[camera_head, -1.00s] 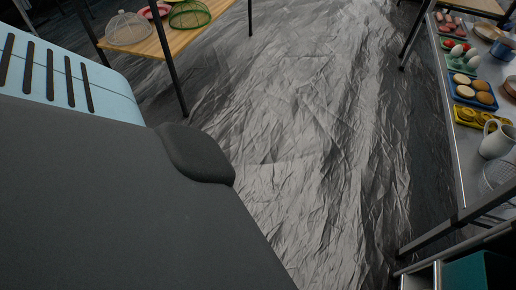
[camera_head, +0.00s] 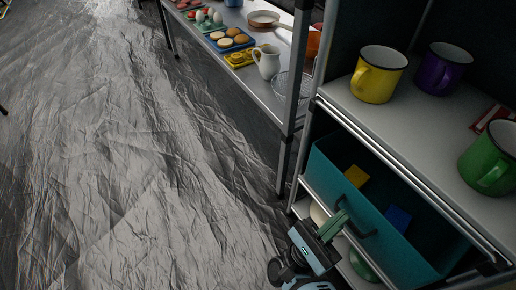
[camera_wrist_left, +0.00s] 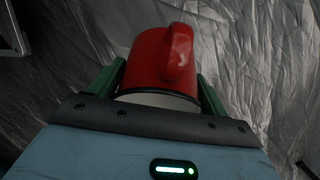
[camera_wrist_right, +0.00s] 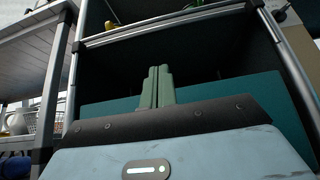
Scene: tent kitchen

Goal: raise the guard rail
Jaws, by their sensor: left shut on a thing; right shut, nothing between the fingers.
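A thin metal rail (camera_head: 385,160) runs along the front edge of the upper shelf (camera_head: 440,125). I cannot tell for certain whether it is the guard rail. A similar bar crosses above the shelf opening in the right wrist view (camera_wrist_right: 165,27). My right gripper (camera_head: 336,224) is shut and empty, in front of the teal box (camera_head: 330,165) and close to its dark handle (camera_head: 357,228). In the right wrist view its fingers (camera_wrist_right: 157,86) are together and point at the opening, below the bar. My left gripper (camera_wrist_left: 160,84) is shut on a red mug (camera_wrist_left: 150,58).
Yellow (camera_head: 371,85), purple (camera_head: 437,72) and green (camera_head: 488,165) mugs stand on the upper shelf behind the rail. The teal box holds a yellow (camera_head: 356,176) and a blue item (camera_head: 398,218). A table (camera_head: 262,92) with food trays and a white jug (camera_head: 267,64) adjoins. The floor at left is clear.

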